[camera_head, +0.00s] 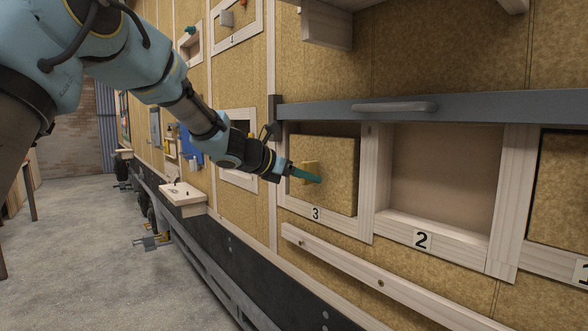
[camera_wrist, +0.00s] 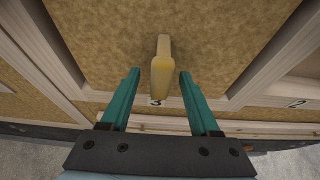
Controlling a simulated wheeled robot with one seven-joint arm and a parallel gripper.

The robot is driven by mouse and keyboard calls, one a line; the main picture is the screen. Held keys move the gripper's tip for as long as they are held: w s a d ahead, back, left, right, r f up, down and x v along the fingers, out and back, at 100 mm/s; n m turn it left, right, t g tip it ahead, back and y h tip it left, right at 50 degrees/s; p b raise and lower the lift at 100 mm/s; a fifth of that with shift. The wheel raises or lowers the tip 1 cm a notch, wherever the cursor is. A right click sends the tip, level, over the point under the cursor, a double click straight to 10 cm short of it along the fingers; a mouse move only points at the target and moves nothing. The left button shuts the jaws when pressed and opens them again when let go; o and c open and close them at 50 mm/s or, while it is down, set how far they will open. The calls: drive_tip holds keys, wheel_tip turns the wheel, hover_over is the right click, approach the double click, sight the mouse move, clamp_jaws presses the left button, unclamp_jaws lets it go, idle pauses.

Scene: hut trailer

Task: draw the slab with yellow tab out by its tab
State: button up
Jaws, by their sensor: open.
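The slab (camera_head: 334,172) is a tan, fibrous board in the pale wooden frame of bay 3. It also fills the upper middle of the wrist view (camera_wrist: 112,42). Its yellow tab (camera_head: 309,173) stands out from its face and points toward my gripper in the wrist view (camera_wrist: 161,72). My gripper (camera_head: 316,180) is at the tab; in the wrist view its two teal fingers (camera_wrist: 160,76) are apart, one on each side of the tab, with a gap on both sides. The slab's far left edge is partly hidden by my gripper in the head view.
Bay 2 (camera_head: 421,237) to the right is an empty recess. Another slab (camera_head: 562,190) sits in bay 1 at the right edge. A grey rail (camera_head: 470,112) with a handle runs above the bays, and a wooden batten (camera_head: 360,273) below. A small shelf (camera_head: 182,197) juts out at left.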

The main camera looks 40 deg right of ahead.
drive_tip(key=shift+d+f, duration=0.15)
drive_tip(key=shift+d, duration=0.15)
drive_tip(key=shift+c, duration=0.3)
clamp_jaws()
idle(0.3)
